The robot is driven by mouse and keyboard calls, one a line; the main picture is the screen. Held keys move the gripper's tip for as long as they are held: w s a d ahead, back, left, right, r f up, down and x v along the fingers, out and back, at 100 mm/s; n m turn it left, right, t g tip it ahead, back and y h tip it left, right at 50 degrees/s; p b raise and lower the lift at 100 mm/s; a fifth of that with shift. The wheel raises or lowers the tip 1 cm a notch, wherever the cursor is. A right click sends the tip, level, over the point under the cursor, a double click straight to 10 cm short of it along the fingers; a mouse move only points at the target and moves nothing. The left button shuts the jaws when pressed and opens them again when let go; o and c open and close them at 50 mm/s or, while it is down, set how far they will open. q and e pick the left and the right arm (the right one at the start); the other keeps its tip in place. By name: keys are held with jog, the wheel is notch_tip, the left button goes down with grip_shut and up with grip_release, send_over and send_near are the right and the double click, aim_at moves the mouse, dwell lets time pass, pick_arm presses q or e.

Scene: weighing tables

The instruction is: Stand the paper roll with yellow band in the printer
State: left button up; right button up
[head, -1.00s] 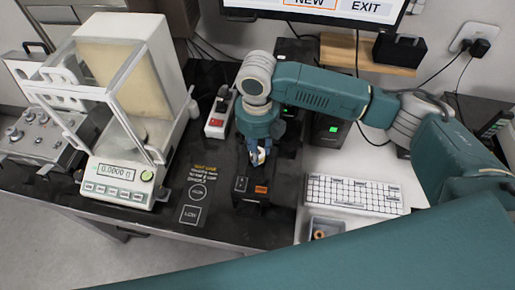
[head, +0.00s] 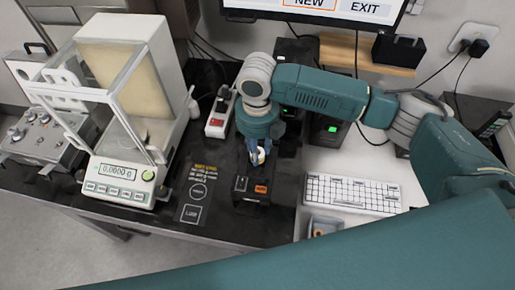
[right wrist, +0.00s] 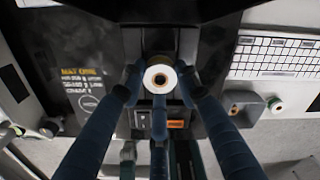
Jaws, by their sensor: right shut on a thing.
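My right gripper (head: 258,157) points down and is shut on a white paper roll (head: 259,155). A little yellow shows on the roll in the head view. In the right wrist view the roll (right wrist: 160,79) is seen end-on, with a brown core, between the blue fingers of my gripper (right wrist: 160,84). The black printer (head: 251,198), with a grey and an orange button, is directly below. It also shows in the right wrist view (right wrist: 158,134). I cannot tell whether the roll touches the printer. My left gripper is not in view.
The glass-cased balance (head: 123,172) stands left. A red-switched power strip (head: 217,122) lies behind. Dark bench with printed labels is free left of the printer.

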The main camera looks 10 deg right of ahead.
jog(key=shift+f, duration=0.65)
jog(key=o, duration=1.2)
jog(key=shift+o, duration=0.4)
jog(key=o, duration=0.5)
jog(key=shift+r, duration=0.1)
notch_tip(320, 180, up, 7)
jog(key=p, duration=0.7)
jog(key=shift+r+p, duration=0.2)
jog(key=shift+p, duration=0.15)
jog(key=shift+f, duration=0.1)
